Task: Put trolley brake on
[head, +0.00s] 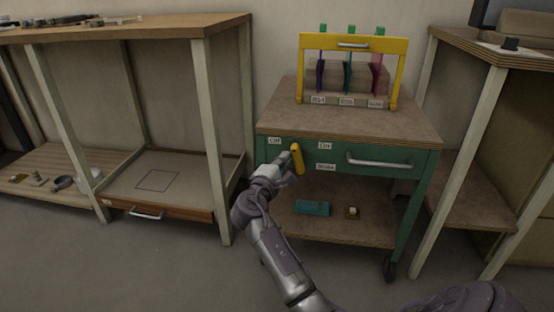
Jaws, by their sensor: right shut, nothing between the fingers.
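The green trolley (418,165) stands in the middle on dark wheels, with a brown top. On its front, at the left, is a yellow brake lever (297,159), which stands nearly upright, tilted a little. Small white labels sit around it: one at its upper left (275,141) and one at its upper right (325,146). A lower label (326,167) is too small to read surely. My right gripper (291,161) is shut at the lever, on its left side. I cannot tell whether it touches the lever. My left gripper is not in view.
A yellow-framed rack (352,42) with coloured pieces stands on the trolley top. A silver drawer handle (380,161) is right of the lever. A teal box (312,208) lies on the lower shelf. Wooden benches (130,27) flank the trolley; floor in front is clear.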

